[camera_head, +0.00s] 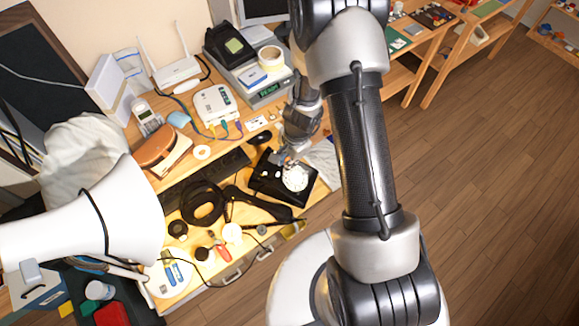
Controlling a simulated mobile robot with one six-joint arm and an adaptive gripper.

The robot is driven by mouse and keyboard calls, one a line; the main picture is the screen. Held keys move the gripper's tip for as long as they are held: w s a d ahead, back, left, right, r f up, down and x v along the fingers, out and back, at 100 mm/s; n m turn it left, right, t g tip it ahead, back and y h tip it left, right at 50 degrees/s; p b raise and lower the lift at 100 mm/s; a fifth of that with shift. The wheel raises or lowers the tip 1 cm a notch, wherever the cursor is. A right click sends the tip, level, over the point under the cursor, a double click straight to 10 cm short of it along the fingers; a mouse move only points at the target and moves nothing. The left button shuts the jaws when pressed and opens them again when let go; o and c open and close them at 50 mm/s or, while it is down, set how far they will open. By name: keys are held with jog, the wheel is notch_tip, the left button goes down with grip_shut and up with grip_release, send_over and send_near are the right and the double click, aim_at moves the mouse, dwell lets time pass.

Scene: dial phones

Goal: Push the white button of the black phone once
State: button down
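The black phone (268,186) lies on the wooden desk near its front right edge. Its round white dial (295,178) faces up. My gripper (288,160) is at the end of my arm, just above or at the phone's far side, beyond the dial. Whether it touches the phone cannot be told. Its fingers are small and partly hidden by my wrist, so their opening does not show.
Black headphones (204,203) and a dark keyboard (207,180) lie left of the phone. A black mouse (260,137) lies behind it. A white router (214,104) and a tape roll (271,58) stand farther back. Open wooden floor (490,190) is to the right.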

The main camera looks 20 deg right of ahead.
jog(key=shift+w+a+f+b, duration=0.1)
jog(key=shift+a+f+b, duration=0.25)
jog(key=shift+f, duration=0.25)
jog(key=shift+w+a+f+b, duration=0.15)
jog(key=shift+f+b, duration=0.1)
jog(key=shift+f, duration=0.25)
jog(key=shift+w+a+f+b, duration=0.2)
jog(key=shift+f+b, duration=0.05)
jog(key=shift+f, duration=0.3)
jog(key=shift+w+a+f+b, duration=0.15)
jog(key=shift+f+b, duration=0.1)
jog(key=shift+f, duration=0.25)
jog(key=shift+f, duration=0.15)
jog(key=shift+w+a+f+b, duration=0.1)
jog(key=shift+w+f+b, duration=0.05)
jog(key=shift+f+b, duration=0.15)
jog(key=shift+a+f, duration=0.1)
jog(key=shift+f, duration=0.15)
jog(key=shift+r, duration=0.15)
jog(key=shift+s+d+r+p, duration=0.35)
jog(key=shift+r+p, duration=0.2)
jog(key=shift+r, duration=0.5)
jog(key=shift+s+d+r+p, duration=0.25)
jog(key=shift+d+r+p, duration=0.2)
jog(key=shift+r, duration=0.6)
jog(key=shift+s+d+r+p, duration=0.3)
jog(key=shift+r+p, duration=0.3)
jog(key=shift+r, duration=0.45)
